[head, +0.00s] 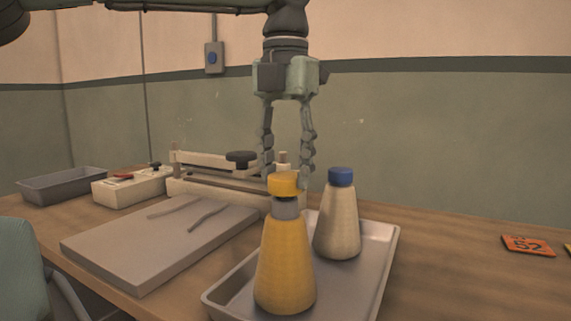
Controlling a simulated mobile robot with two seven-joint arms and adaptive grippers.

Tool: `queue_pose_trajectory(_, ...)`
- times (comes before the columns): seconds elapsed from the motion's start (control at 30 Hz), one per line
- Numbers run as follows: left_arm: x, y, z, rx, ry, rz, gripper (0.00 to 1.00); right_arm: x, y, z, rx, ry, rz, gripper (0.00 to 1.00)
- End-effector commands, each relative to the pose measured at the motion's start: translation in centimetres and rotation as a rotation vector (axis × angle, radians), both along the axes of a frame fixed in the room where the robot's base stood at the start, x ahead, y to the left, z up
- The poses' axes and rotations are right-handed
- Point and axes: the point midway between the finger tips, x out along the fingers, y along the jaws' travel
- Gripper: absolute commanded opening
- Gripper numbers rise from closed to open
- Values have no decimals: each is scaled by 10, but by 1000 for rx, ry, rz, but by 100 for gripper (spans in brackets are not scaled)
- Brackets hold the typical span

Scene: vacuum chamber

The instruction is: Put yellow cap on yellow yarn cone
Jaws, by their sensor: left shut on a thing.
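The yellow yarn cone (285,266) stands upright on a metal tray (385,262), its narrow grey neck (287,209) at the top. My left gripper (286,178) comes down from above and is shut on the yellow cap (284,184). The cap appears in line with the grey neck, directly over it; I cannot tell whether it touches the neck. A cream yarn cone (338,227) with a blue cap (341,177) stands just behind and to the right on the same tray. My right gripper is not in view.
A flat grey board (150,255) with two thin strips lies left of the tray. Behind it are a long cream device with a black knob (241,157), a small cream box (130,187) and a grey bin (62,186). An orange card (527,245) lies right; the table between is clear.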

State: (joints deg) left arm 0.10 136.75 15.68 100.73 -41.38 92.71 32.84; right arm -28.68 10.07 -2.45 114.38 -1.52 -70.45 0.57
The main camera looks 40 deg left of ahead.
Motion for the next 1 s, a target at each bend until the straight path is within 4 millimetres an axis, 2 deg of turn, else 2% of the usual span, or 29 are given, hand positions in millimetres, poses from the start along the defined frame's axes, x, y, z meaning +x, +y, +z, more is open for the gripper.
queue_pose_trajectory(0.77, 0, 0, -31, 0, 1, 0, 28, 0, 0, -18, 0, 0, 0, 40)
queue_pose_trajectory(0.8, 0, 0, -30, 0, 0, 0, 46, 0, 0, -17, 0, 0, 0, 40)
queue_pose_trajectory(1.0, 0, 0, -30, 0, 0, 0, 67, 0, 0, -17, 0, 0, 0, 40)
